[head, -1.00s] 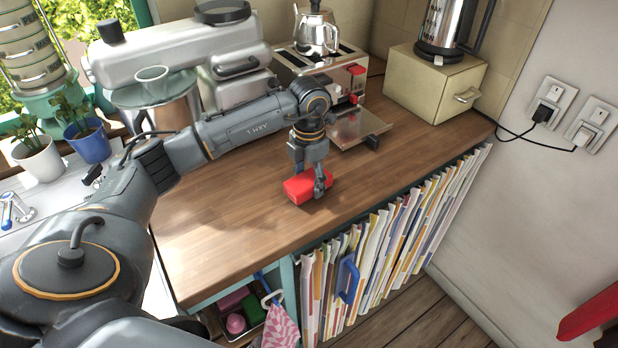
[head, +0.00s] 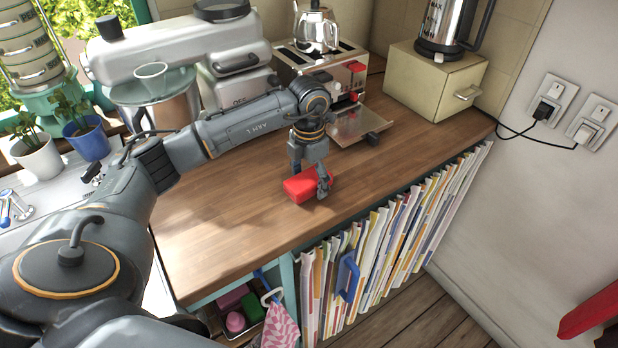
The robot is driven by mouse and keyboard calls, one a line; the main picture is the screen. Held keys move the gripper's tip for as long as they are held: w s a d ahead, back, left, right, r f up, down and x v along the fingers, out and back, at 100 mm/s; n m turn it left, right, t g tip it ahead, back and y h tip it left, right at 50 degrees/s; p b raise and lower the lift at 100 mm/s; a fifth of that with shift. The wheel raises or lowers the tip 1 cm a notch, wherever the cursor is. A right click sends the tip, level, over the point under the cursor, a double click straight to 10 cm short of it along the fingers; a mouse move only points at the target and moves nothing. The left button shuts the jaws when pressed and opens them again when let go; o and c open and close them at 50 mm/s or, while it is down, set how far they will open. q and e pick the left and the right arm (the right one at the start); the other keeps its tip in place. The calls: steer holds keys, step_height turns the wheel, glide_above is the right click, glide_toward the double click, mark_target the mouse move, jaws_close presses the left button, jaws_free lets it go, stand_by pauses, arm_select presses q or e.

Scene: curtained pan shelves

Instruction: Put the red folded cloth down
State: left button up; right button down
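The red folded cloth (head: 299,188) lies on the wooden counter (head: 225,222), near its front edge. My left gripper (head: 311,178) is right over the cloth, pointing down. Its fingers are spread, one at the cloth's right front side and the other by its back left, so it looks open around the cloth. The near finger covers part of the cloth's right end, and whether it still touches is too small to tell. My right gripper is not in view.
A toaster (head: 318,60) with a kettle (head: 316,28) on top stands behind, its metal tray (head: 357,124) reaching toward the cloth. A beige box (head: 435,80) stands at the back right. Files (head: 400,235) fill the shelf below. Counter left and right of the cloth is clear.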

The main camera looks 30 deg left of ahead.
arm_select(q)
step_height(320, 180, up, 12)
stand_by(0.7)
jaws_close()
stand_by(0.5)
stand_by(0.9)
steer(key=shift+f, duration=0.1)
